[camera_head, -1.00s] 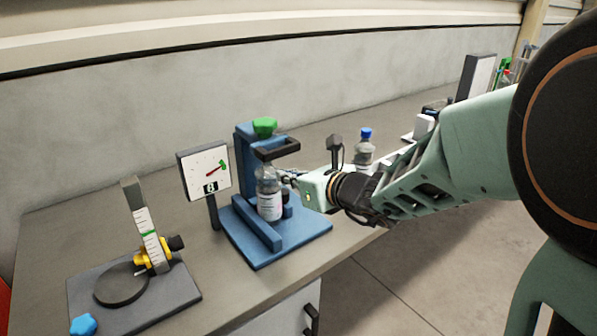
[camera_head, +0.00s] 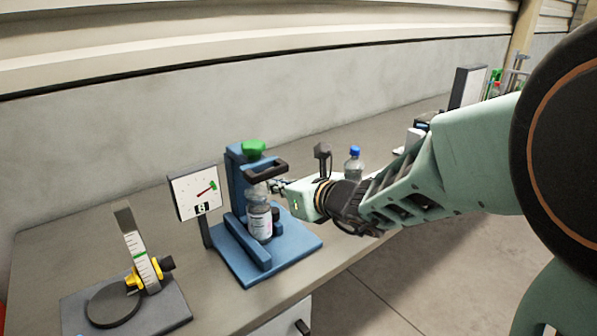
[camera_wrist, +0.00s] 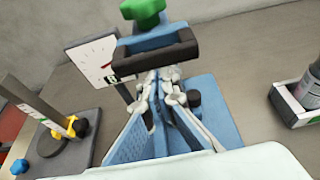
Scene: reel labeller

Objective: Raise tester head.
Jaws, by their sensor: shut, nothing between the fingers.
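The tester is a blue stand (camera_head: 236,182) with a green knob (camera_head: 253,147) on top and a black head bracket (camera_head: 268,168) sticking out to the right. In the wrist view the bracket (camera_wrist: 155,53) and the green knob (camera_wrist: 143,10) are straight ahead. A clear labelled bottle (camera_head: 260,220) stands upright in the tester below the bracket; I cannot make it out in the wrist view. My gripper (camera_head: 273,185) is shut and empty, just below the bracket at its right side. In the wrist view its fingertips (camera_wrist: 160,76) sit at the bracket's lower edge; contact is unclear.
A dial panel (camera_head: 195,194) stands left of the tester. A gauge with a round black plate (camera_head: 113,305) is further left. A blue-capped bottle (camera_head: 354,165) and a dark post (camera_head: 322,158) stand behind my arm. A bottle in a tray (camera_wrist: 298,112) is at the wrist view's right.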

